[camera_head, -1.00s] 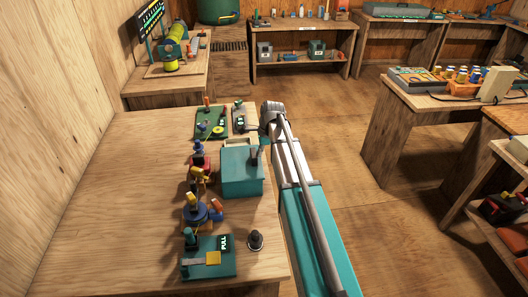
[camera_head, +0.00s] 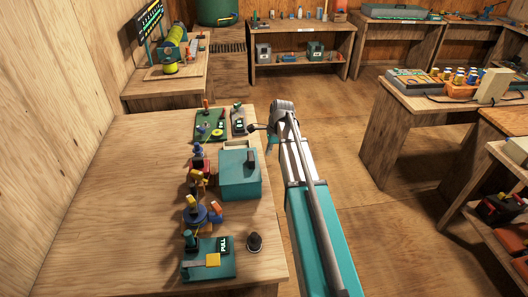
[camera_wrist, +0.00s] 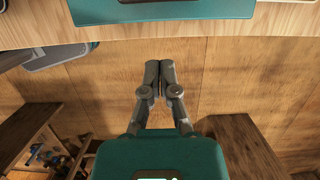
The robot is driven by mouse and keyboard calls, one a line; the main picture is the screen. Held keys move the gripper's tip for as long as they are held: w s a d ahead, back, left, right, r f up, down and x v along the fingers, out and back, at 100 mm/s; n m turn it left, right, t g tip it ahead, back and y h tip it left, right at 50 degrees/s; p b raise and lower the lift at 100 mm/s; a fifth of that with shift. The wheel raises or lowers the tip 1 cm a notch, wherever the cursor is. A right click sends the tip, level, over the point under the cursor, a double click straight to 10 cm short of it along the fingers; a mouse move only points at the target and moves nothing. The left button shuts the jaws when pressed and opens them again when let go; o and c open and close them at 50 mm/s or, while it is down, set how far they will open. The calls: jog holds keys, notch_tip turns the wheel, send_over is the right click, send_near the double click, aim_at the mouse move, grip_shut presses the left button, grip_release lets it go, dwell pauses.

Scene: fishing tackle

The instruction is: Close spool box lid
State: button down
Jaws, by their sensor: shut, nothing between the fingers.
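The spool box is a teal box (camera_head: 238,180) near the right edge of the near table. Its flat teal lid carries a dark handle (camera_head: 251,159) at the right. A pale strip shows along the box's far side; I cannot tell whether it is an open gap. My gripper (camera_head: 268,146) is just right of the box's far right corner, apart from it and partly hidden by my arm. In the wrist view, my gripper (camera_wrist: 153,88) is shut and empty over the floor, with a teal surface along the top edge.
Reels (camera_head: 196,212), a green board (camera_head: 211,125), a teal "PULL" board (camera_head: 208,262) and a black knob (camera_head: 254,242) lie around the box. The table's left half is clear. Open floor lies right of the table.

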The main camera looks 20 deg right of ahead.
jog(key=p+v, duration=0.7)
jog(key=v, duration=0.1)
jog(key=shift+r, duration=0.15)
dwell(0.7)
jog(key=s+a+n+h, duration=0.1)
jog(key=s+a+n, duration=0.6)
jog(key=s+n, duration=0.3)
jog(key=s+a+f+n+h, duration=0.1)
jog(key=s+a+n, duration=0.7)
jog(key=s+n, duration=0.2)
jog(key=shift+s+a+f+g+h+b, duration=0.25)
jog(key=shift+s+f+g+h+b, duration=0.05)
jog(key=shift+s+h+b, duration=0.1)
